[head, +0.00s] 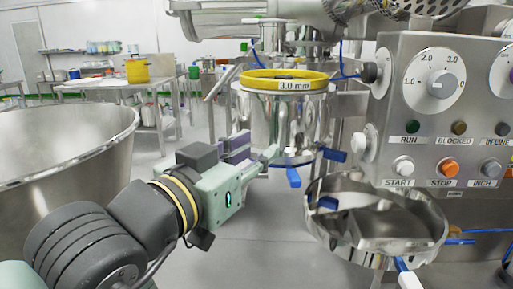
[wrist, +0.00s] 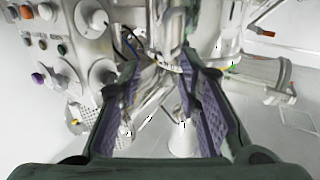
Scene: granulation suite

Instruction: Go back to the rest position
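My gripper (head: 256,153) is at the middle of the head view, in front of the steel mill housing (head: 258,118). In the wrist view my gripper (wrist: 168,88) has its two purple-padded fingers well apart. Nothing is held between them; machine parts show through the gap. Whether a fingertip touches the housing cannot be told. A yellow ring (head: 285,79) labelled 3.0 mm lies on top of the housing, above my gripper.
The control panel (head: 445,115) with dials and buttons stands at right; it also shows in the wrist view (wrist: 62,60). An open steel pan (head: 425,217) with blue-handled clamps sits below it. A large steel bowl (head: 62,135) is at left, close to my arm. A table (head: 110,84) stands behind.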

